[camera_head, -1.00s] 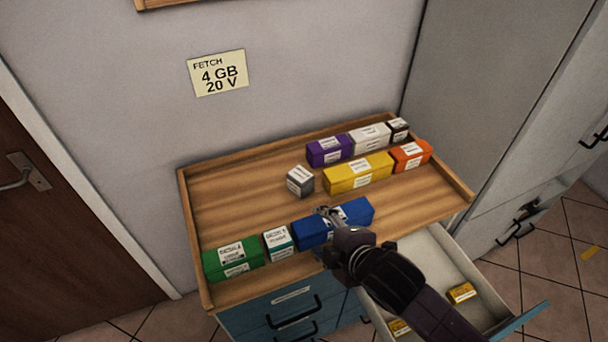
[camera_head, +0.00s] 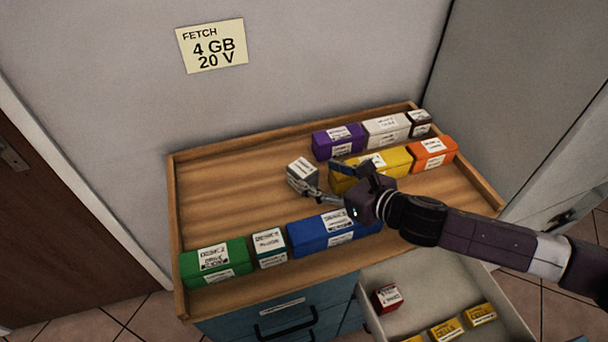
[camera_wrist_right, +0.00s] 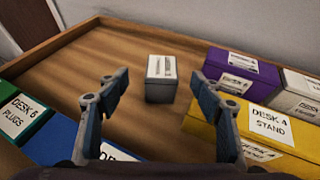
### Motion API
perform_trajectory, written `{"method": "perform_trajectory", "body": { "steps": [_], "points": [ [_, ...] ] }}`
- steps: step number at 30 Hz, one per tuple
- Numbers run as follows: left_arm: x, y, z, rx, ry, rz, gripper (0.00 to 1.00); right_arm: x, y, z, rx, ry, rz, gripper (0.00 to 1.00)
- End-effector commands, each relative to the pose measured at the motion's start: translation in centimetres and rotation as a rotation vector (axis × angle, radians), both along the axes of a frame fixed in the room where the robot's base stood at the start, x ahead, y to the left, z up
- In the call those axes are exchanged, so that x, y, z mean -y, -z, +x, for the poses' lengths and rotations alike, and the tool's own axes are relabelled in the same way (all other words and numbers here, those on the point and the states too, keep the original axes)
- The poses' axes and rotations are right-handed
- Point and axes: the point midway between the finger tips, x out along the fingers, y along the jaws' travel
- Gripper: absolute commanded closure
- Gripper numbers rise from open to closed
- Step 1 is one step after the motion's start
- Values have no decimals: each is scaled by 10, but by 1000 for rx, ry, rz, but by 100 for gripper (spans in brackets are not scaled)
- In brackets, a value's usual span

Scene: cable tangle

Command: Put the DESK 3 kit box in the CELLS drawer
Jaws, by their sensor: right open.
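I cannot read DESK 3 on any box for certain. A small grey box (camera_head: 302,172) with a white label stands alone on the wooden top; its label is too small to read. It also shows in the right wrist view (camera_wrist_right: 161,90), ahead of and between my fingers. My right gripper (camera_head: 325,182) is open and empty, its fingers pointing at the grey box, apparently short of it. The open drawer (camera_head: 385,280) at the lower right holds several small yellow boxes (camera_head: 447,329), apparently marked CELLS, and a red box (camera_head: 386,298). My left gripper is out of view.
Green (camera_head: 215,262), teal-and-white (camera_head: 269,248) and blue (camera_head: 330,232) boxes line the front edge. Purple (camera_head: 338,143), white (camera_head: 387,131), dark (camera_head: 419,122), yellow DESK 4 (camera_wrist_right: 253,128) and orange (camera_head: 432,153) boxes stand at the back right. The left of the rimmed top is bare.

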Motion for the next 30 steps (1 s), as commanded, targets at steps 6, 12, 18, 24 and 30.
{"method": "perform_trajectory", "body": {
  "steps": [6, 12, 18, 24, 30],
  "points": [
    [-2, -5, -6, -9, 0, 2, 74, -21, 11, 24, -2, 1, 4, 40],
    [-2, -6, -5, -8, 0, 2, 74, -27, 17, 32, -3, 3, 3, 40],
    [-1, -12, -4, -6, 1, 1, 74, -36, 21, 44, -3, 2, 5, 40],
    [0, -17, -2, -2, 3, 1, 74, -49, 31, 62, -4, 2, 4, 40],
    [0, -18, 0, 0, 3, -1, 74, -56, 36, 70, -2, 2, 4, 40]
  ]
}}
